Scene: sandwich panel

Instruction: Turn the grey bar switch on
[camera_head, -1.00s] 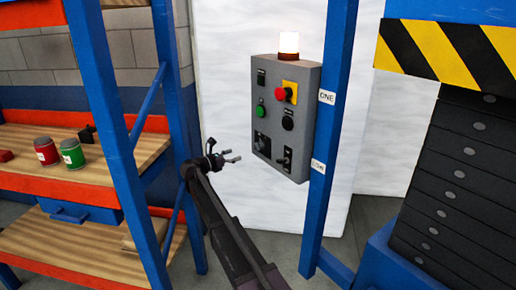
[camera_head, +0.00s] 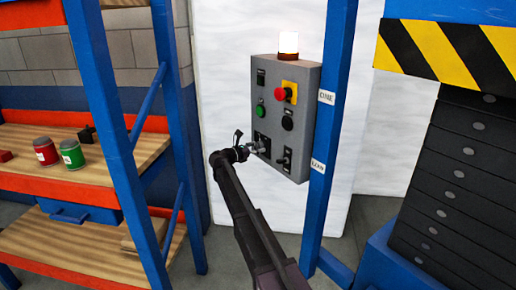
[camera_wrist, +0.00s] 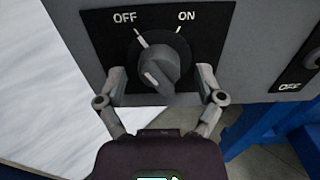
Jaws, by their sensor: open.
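The grey bar switch (camera_wrist: 160,62) is a round knob with a raised bar, on a black plate labelled OFF and ON in the wrist view. The white stripe on its bar slants up and left, toward the OFF side. My gripper (camera_wrist: 161,75) is open, with one finger on the left and one on the right of the knob. Contact with the knob cannot be told. In the head view my gripper (camera_head: 256,149) is at the lower left of the grey panel (camera_head: 299,88) and partly hides the switch.
The panel also carries a red knob on a yellow plate (camera_head: 289,87), a green button (camera_head: 260,110), a black button (camera_head: 287,123) and another switch (camera_head: 285,158) at lower right. A lit lamp (camera_head: 288,43) tops it. A blue post (camera_head: 328,130) stands close on the right.

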